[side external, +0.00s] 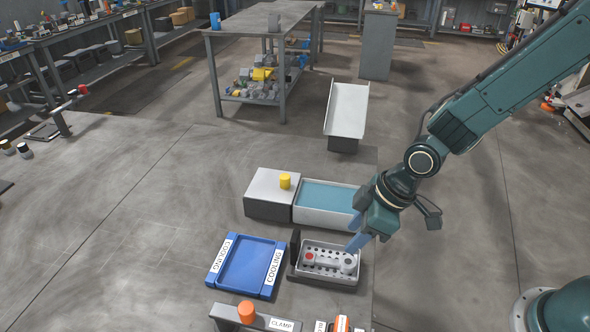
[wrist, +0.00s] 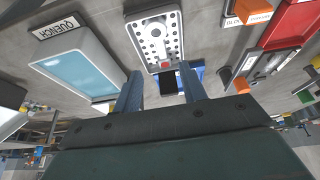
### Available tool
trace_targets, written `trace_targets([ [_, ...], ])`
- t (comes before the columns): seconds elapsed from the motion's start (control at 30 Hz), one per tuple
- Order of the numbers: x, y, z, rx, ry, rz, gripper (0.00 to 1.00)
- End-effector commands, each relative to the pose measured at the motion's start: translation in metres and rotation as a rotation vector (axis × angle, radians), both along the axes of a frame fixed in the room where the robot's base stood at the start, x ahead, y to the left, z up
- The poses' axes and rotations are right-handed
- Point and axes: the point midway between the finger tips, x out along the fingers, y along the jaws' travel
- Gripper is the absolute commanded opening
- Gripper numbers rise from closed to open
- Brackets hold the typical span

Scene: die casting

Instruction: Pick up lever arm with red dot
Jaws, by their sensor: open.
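The grey lever arm (side external: 330,260) lies in a perforated grey tray (side external: 300,275). Its red dot (side external: 310,257) is at the left end in the side view, and a round boss is at the right end. In the wrist view the lever arm (wrist: 158,42) runs away from me, with the red dot (wrist: 164,65) at its near end. My gripper (side external: 356,243) is above the tray's right end in the side view. Its two blue fingers are apart with nothing between them, as the wrist view shows (wrist: 161,76).
A blue COOLING tray (side external: 212,283) sits left of the perforated tray. A dark upright plate (side external: 295,246) stands at the perforated tray's left edge. The QUENCH bath (side external: 328,217) lies behind, beside a grey block with a yellow knob (side external: 285,181). A CLAMP station (side external: 247,312) stands in front.

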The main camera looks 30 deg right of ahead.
Motion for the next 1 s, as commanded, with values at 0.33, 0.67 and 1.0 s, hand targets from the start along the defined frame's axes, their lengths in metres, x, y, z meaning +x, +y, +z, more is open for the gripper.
trace_targets([
  [0.33, 0.008, 0.009, -0.031, -0.001, 0.003, 0.001, 0.42],
  [0.67, 0.010, 0.011, -0.037, -0.001, 0.001, 0.000, 0.42],
  [1.0, 0.013, 0.015, -0.049, 0.000, 0.003, 0.001, 0.42],
])
